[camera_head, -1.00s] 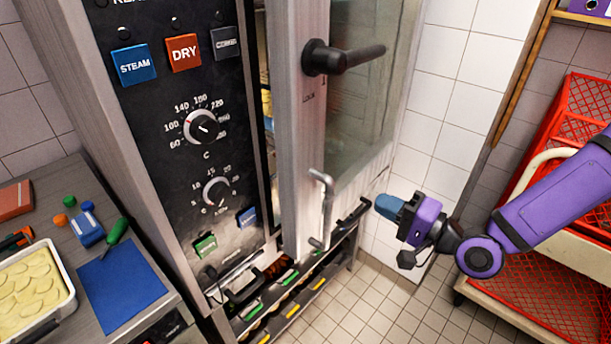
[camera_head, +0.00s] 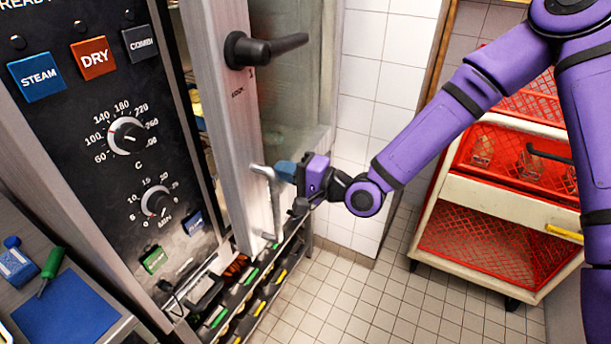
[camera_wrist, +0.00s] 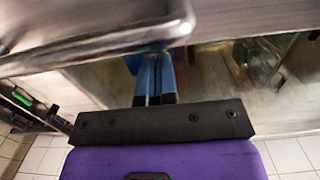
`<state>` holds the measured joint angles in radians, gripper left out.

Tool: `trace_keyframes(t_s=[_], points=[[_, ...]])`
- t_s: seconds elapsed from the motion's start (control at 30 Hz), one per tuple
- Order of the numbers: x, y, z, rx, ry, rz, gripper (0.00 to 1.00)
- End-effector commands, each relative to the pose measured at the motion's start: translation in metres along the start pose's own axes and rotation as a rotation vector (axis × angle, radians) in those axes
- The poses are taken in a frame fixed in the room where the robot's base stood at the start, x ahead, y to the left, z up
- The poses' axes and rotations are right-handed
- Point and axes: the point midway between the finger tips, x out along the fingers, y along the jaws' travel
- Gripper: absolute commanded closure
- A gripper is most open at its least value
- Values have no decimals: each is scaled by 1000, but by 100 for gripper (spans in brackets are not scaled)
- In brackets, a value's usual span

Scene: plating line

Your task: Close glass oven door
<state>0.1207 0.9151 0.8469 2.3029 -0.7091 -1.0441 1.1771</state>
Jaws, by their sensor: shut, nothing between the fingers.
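The glass oven door (camera_head: 295,95) stands ajar, its metal edge toward me, with a dark gap between it and the oven's control panel (camera_head: 125,150). It carries a black lever handle (camera_head: 265,48) high up and a metal bar handle (camera_head: 272,200) lower down. My gripper (camera_head: 280,170) is shut and empty, its blue fingers right at the top of the bar handle on the glass side. In the wrist view the blue fingers (camera_wrist: 154,78) are together and reach under a blurred metal edge (camera_wrist: 110,28). Whether they touch the door cannot be told.
A rack with several coloured-handled trays (camera_head: 245,300) is below the oven. A cream cart with red baskets (camera_head: 490,210) stands at the right. A counter with a blue mat (camera_head: 65,308) is at lower left. The tiled floor (camera_head: 370,300) between is clear.

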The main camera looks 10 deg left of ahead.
Motion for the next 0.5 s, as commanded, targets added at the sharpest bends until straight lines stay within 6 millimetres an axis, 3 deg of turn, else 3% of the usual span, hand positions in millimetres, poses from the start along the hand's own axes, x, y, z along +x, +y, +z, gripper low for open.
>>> trace_keyframes(t_s=[0.2,0.5], points=[[23,0,0,-1,-1,0,100],[28,0,0,0,0,1,100]])
